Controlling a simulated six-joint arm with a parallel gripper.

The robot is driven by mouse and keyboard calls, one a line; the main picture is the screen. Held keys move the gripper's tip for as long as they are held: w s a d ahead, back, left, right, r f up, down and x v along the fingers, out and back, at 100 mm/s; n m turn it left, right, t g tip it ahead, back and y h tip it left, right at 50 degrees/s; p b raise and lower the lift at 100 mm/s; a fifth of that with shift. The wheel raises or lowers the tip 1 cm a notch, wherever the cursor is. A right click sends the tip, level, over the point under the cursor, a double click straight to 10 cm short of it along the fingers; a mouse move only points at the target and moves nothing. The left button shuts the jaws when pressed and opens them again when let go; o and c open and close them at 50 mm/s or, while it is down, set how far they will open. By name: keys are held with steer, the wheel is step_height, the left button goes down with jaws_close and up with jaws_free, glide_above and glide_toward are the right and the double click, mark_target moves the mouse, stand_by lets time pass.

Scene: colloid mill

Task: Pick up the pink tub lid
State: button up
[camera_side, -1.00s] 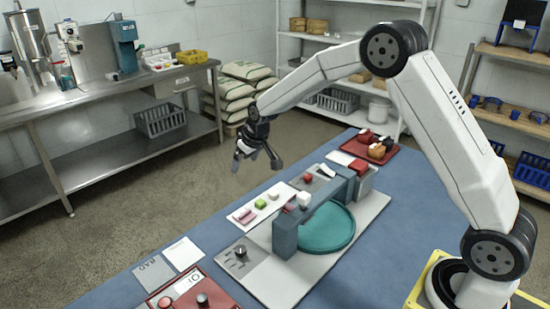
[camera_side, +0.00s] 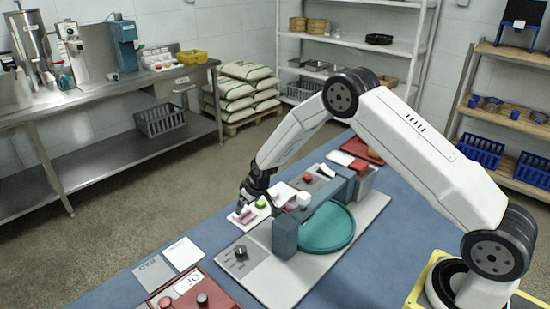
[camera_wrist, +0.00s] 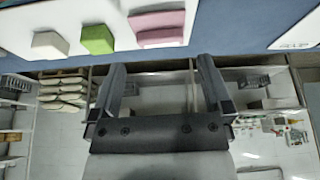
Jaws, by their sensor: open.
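The pink tub lid (camera_side: 242,217) lies on the near left end of a white tray (camera_side: 229,219). It also shows in the wrist view (camera_wrist: 158,28), as a pink slab at the top, in line with the gap between my fingers. My gripper (camera_side: 249,203) is low over that end of the tray, just above the lid and partly covering it in the side view. In the wrist view my gripper (camera_wrist: 162,65) has its two fingers wide apart with nothing between them. I cannot tell whether a fingertip touches the lid.
A green block (camera_side: 261,203) sits beside the lid on the tray, with a pale block (camera_wrist: 50,44) beyond it. A blue-grey arch (camera_side: 286,232) over a teal disc (camera_side: 326,228) stands to the right.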

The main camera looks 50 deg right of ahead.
mark_target(244, 213)
steer(key=shift+x, duration=2.45)
steer(key=c, duration=1)
